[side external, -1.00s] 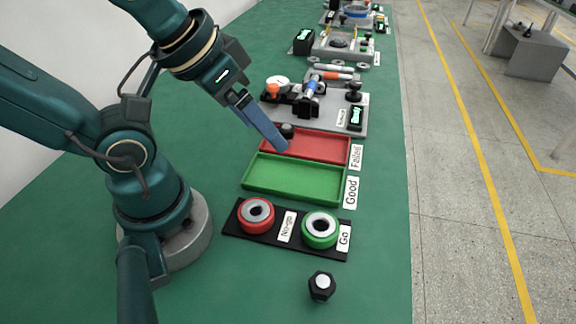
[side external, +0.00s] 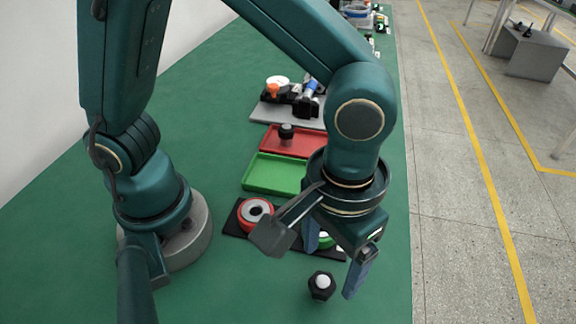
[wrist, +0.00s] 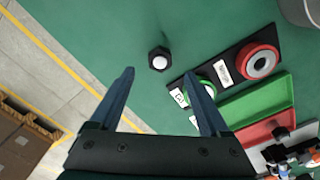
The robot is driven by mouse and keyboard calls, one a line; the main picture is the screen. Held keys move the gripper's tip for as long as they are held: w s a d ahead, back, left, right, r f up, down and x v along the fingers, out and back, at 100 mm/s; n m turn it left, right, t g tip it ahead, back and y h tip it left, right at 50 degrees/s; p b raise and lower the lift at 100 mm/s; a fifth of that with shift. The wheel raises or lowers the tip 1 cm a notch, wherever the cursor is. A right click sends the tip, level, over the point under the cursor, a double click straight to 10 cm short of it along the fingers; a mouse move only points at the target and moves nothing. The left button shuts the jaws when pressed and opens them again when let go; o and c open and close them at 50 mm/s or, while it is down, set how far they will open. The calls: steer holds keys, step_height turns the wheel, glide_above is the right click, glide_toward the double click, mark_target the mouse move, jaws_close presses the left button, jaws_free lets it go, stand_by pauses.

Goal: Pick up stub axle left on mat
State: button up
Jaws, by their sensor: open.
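The stub axle (side external: 321,286) is a small black hexagonal piece with a pale round top. It stands on the green mat (side external: 215,300) near the front, apart from other parts. It also shows in the wrist view (wrist: 159,58), beyond my fingertips and slightly right of the left one. My gripper (side external: 332,268) is open and empty, with its blue fingers spread above the axle. In the wrist view my gripper (wrist: 164,80) has its two fingers wide apart with nothing between them.
The black gauge plate with a red ring (side external: 256,212) and a green ring (wrist: 205,84) lies close to the axle. A green tray (side external: 272,175) and a red tray (side external: 300,143) lie behind it. A dark part (side external: 286,133) stands in the red tray.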

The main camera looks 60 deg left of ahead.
mark_target(324, 280)
steer(key=shift+s+d+f, duration=0.1)
steer(key=shift+s+f, duration=0.25)
steer(key=shift+f, duration=2.35)
jaws_close()
